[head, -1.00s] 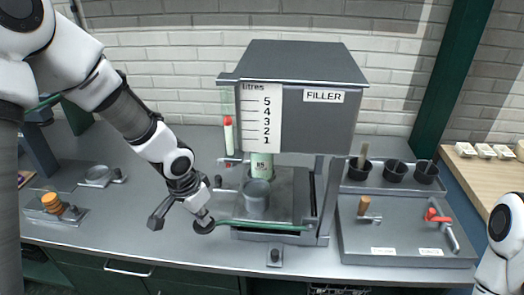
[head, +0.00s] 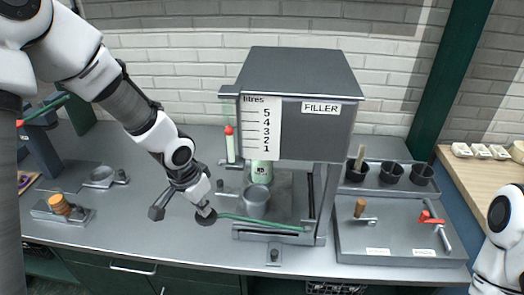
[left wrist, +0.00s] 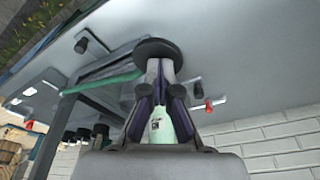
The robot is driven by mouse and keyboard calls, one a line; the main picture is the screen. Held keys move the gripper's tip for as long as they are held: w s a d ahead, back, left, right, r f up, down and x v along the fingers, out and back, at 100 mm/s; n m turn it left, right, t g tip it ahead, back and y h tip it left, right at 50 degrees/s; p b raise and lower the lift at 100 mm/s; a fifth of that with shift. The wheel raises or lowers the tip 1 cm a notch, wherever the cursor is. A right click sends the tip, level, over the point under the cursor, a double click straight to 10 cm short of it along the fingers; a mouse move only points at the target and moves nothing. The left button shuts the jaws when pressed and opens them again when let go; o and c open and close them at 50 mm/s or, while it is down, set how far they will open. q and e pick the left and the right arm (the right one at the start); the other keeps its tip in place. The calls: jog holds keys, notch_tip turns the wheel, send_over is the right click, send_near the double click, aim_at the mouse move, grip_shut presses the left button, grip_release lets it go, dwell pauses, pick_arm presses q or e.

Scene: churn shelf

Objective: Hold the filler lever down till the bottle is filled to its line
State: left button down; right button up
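The filler (head: 300,120) is a dark grey box with a white litre scale. The filler lever (head: 260,222) is a green bar running left from the filler's base to a round black knob (head: 205,218). My left gripper (head: 204,210) is at that knob from above, fingers together, apparently touching it; the left wrist view shows the fingers against the black disc. The pale green bottle (head: 261,170) stands under the filler, its lower part hidden behind a grey cylinder (head: 256,193). I cannot make out its fill line or level. My right gripper is out of view.
A red-topped level tube (head: 229,140) stands left of the scale. A small stand with an orange part (head: 60,205) is at left.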

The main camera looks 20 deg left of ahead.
pick_arm(q)
jog(key=p+v, duration=0.2)
jog(key=v, duration=0.1)
jog(key=w+p+v, duration=0.1)
jog(key=p+v, duration=0.2)
jog(key=shift+d+r, duration=0.1)
jog(key=shift+r, duration=0.1)
jog(key=shift+f, duration=0.1)
jog(key=shift+w, duration=0.1)
jog(key=shift+f, duration=0.1)
